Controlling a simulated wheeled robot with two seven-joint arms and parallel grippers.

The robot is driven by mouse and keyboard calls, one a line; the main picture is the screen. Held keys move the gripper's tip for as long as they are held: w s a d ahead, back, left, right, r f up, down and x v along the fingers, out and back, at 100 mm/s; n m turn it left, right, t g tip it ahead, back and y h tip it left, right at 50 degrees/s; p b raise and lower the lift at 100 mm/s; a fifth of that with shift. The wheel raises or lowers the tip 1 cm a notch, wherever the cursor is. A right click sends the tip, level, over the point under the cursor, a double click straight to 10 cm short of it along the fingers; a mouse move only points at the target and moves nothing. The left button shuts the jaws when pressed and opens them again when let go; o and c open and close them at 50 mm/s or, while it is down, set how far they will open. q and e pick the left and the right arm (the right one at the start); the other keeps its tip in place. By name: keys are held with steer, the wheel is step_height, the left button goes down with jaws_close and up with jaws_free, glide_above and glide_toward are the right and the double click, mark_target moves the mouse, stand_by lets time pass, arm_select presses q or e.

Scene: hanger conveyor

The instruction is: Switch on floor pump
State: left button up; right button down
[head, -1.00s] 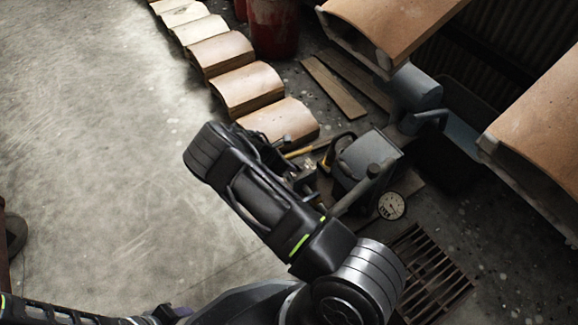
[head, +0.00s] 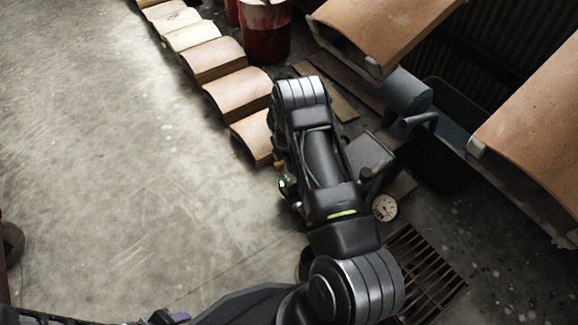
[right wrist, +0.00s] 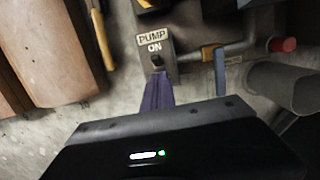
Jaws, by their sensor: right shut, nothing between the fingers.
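The grey floor pump (head: 370,152) stands on the floor right of centre in the head view, partly hidden by my right arm. Its round white gauge (head: 384,207) faces up. In the right wrist view a plate reading "PUMP ON" (right wrist: 155,43) sits above a small dark switch (right wrist: 157,62). My right gripper (right wrist: 158,78) is shut and empty, its purple fingertips right at the switch; I cannot tell whether they touch it. In the head view my arm hides these fingers. The left gripper (head: 172,317) barely shows at the bottom edge, its jaws unclear.
A blue lever (right wrist: 220,70) and a red knob (right wrist: 284,45) are right of the switch. Curved tan pieces (head: 215,58) line the floor beside a red drum (head: 265,35). A floor grate (head: 425,265) lies near the pump.

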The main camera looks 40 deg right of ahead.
steer(key=shift+r+p, duration=0.45)
steer(key=shift+r, duration=0.35)
arm_select(q)
steer(key=shift+r, duration=0.5)
steer(key=shift+s, duration=0.1)
steer(key=r+p, duration=0.1)
steer(key=s+r+p, duration=0.1)
steer(key=r+p, duration=0.2)
steer(key=r, duration=0.1)
steer(key=shift+s+a, duration=0.25)
steer(key=shift+s, duration=0.1)
arm_select(e)
step_height(320, 180, up, 12)
steer(key=a, duration=0.1)
steer(key=shift+a+f, duration=0.25)
steer(key=shift+a, duration=0.1)
steer(key=shift+w, duration=0.1)
